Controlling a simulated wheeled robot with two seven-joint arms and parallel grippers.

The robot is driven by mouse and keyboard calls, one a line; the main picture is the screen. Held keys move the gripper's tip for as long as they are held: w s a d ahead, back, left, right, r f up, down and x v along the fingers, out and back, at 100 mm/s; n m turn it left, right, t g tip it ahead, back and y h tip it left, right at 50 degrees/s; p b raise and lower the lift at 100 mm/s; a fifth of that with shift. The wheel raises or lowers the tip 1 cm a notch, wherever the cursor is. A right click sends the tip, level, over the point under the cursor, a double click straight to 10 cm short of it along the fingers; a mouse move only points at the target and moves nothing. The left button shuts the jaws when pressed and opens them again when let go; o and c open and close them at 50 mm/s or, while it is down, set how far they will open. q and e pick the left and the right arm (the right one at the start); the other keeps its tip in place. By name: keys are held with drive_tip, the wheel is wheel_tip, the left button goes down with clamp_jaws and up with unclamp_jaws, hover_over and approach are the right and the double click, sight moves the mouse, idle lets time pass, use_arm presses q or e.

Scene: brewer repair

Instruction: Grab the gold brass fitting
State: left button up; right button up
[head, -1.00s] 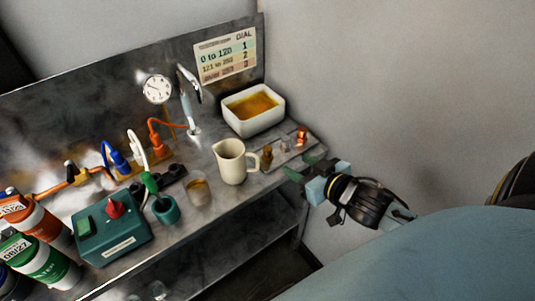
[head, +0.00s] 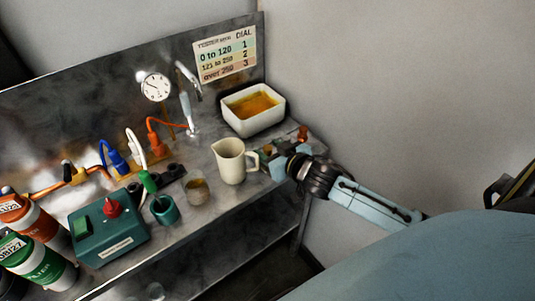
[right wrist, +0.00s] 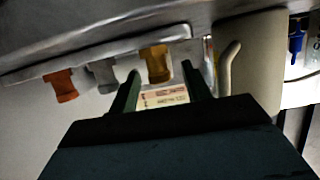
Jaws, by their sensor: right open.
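The gold brass fitting (right wrist: 156,64) stands in the right wrist view on a grey tray (right wrist: 120,53), beside a silver fitting (right wrist: 103,76) and a copper fitting (right wrist: 61,86). My right gripper (right wrist: 158,82) is open, its two dark green fingers spread to either side of the gold fitting's line. The fitting shows between and just beyond the fingertips; I cannot tell whether they touch it. In the head view my right gripper (head: 268,157) is over the tray area and largely hides the gold fitting. My left gripper is not in view.
A cream pitcher (head: 230,163) stands close to the left of my right gripper. A white basin (head: 253,112) with amber liquid is behind it. A glass (head: 197,190) and a teal box (head: 108,236) stand further left. The wall is right of the bench.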

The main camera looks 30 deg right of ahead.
drive_tip(key=shift+w+f, duration=0.3)
drive_tip(key=shift+w, duration=0.35)
drive_tip(key=shift+c, duration=0.3)
clamp_jaws()
drive_tip(key=shift+r, duration=0.15)
